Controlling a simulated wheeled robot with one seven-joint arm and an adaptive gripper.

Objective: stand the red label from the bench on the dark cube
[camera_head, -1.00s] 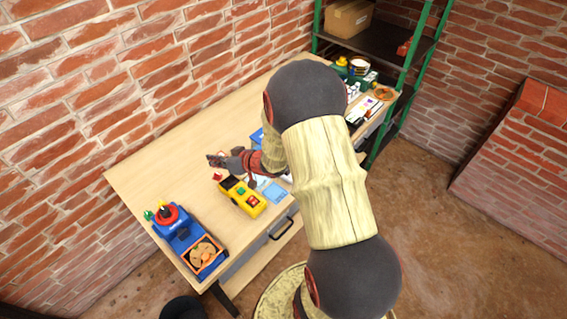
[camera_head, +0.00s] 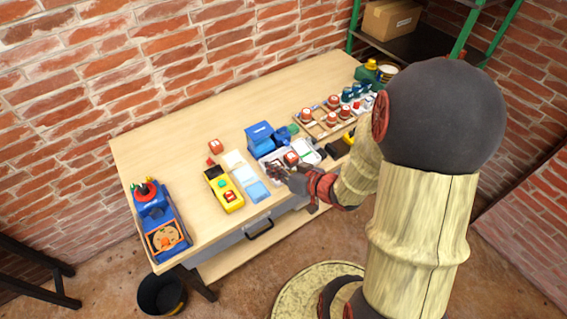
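A small red upright piece (camera_head: 210,161), which may be the red label, shows on the bench (camera_head: 150,150) just beyond the yellow box's dark end. It is too small to tell what it rests on. I cannot make out a dark cube with certainty. My gripper (camera_head: 277,174) is over the front part of the bench, right of the light blue pad and well right of the red piece. Its fingers are small and blurred against the white tray, so I cannot tell their opening or whether they hold anything.
A yellow box (camera_head: 226,191) with buttons, a light blue pad (camera_head: 257,192) and a blue machine (camera_head: 267,138) stand nearby. A red block (camera_head: 215,146) lies behind the red piece. A red-topped block (camera_head: 291,158) is close to my gripper. The back left of the bench is clear.

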